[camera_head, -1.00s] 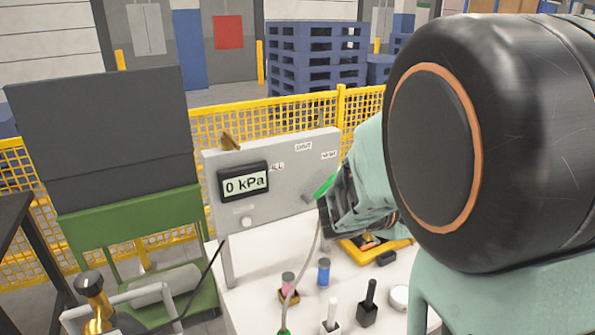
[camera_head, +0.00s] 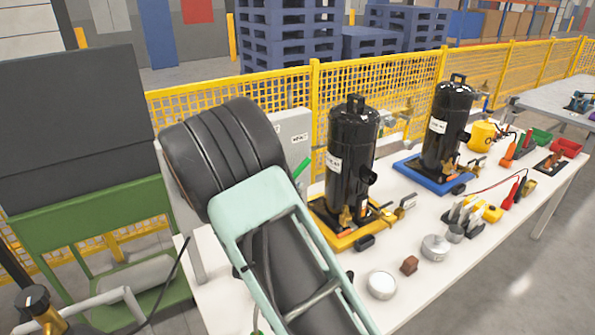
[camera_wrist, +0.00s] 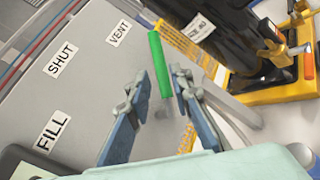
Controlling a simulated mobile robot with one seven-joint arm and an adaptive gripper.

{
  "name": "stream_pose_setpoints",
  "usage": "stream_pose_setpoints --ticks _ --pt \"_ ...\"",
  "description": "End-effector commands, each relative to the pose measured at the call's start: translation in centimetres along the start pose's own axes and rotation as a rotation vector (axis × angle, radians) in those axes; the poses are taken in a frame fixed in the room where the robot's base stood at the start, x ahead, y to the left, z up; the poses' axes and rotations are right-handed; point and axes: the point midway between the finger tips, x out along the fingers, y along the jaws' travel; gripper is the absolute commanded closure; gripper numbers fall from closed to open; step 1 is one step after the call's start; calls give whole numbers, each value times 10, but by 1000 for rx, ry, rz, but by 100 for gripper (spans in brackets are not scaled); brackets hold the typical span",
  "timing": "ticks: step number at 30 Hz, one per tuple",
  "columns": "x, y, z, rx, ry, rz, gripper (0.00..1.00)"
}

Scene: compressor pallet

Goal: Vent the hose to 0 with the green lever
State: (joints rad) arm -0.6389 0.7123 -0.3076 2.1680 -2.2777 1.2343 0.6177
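The green lever (camera_wrist: 159,65) stands on the grey panel (camera_wrist: 92,82) in the wrist view. Its free end is just right of the VENT label (camera_wrist: 119,33); the SHUT label (camera_wrist: 62,60) and FILL label (camera_wrist: 50,130) are farther left. My gripper (camera_wrist: 161,82) is open, its two fingers on either side of the lever's lower part, with gaps visible. In the head view the green lever (camera_head: 302,168) shows partly beside my arm, and my gripper is hidden. The gauge's reading is hidden now; only a dark corner of the gauge (camera_wrist: 18,165) shows in the wrist view.
A black tank (camera_head: 352,160) on a yellow base (camera_head: 345,240) stands close right of the panel. A second black tank (camera_head: 442,125) on a blue base stands farther right. Small parts lie on the white table (camera_head: 425,285). A yellow mesh fence (camera_head: 400,80) runs behind.

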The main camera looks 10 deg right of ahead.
Motion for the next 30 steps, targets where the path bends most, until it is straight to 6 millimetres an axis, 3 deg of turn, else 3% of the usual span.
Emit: stream_pose_setpoints --ticks 6,12,23,28,30 --pt "42 0 2 0 -3 -1 80" --pt "63 0 1 1 -1 -1 80" --pt "68 0 0 0 0 -1 80" --pt "68 0 1 0 0 -1 99" --pt "68 0 1 0 0 -1 100"
